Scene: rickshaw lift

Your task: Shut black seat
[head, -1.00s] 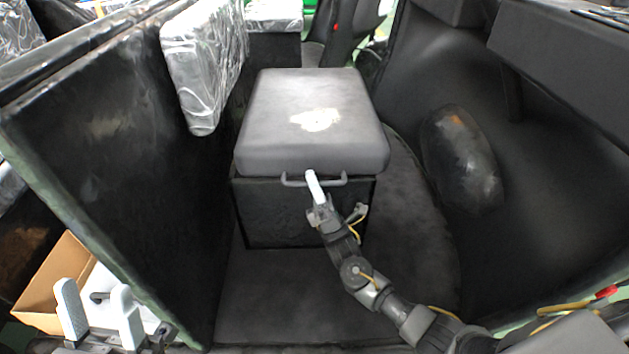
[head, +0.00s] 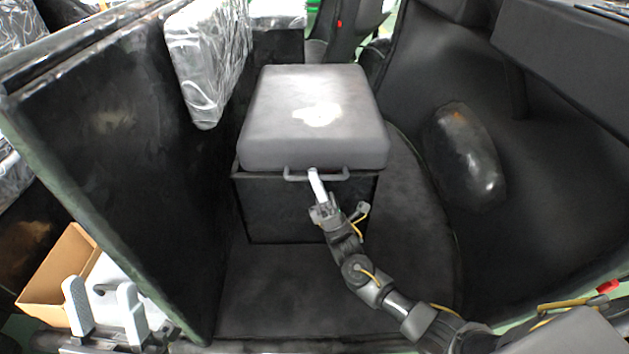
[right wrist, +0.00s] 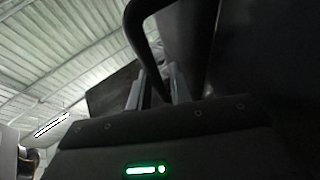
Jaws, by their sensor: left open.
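The black seat cushion (head: 312,130), dark grey on top with a worn white patch, lies on a black box (head: 300,212). It looks nearly level; a thin dark line shows along its front underside, and I cannot tell whether it rests fully on the box. A bar handle (head: 300,176) is at its front edge. My right gripper (head: 315,180) is at this handle. In the right wrist view the handle (right wrist: 142,35) runs down between the right gripper's fingers (right wrist: 157,92); their grip on it is unclear. My left gripper (head: 105,310) is open and empty at lower left, away from the seat.
A tall black panel (head: 115,165) stands left of the seat, between it and my left gripper. A plastic-wrapped pad (head: 208,65) hangs near the seat's back left. A dark curved wall with a rounded bulge (head: 465,155) is at right. A cardboard box (head: 60,275) sits at lower left.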

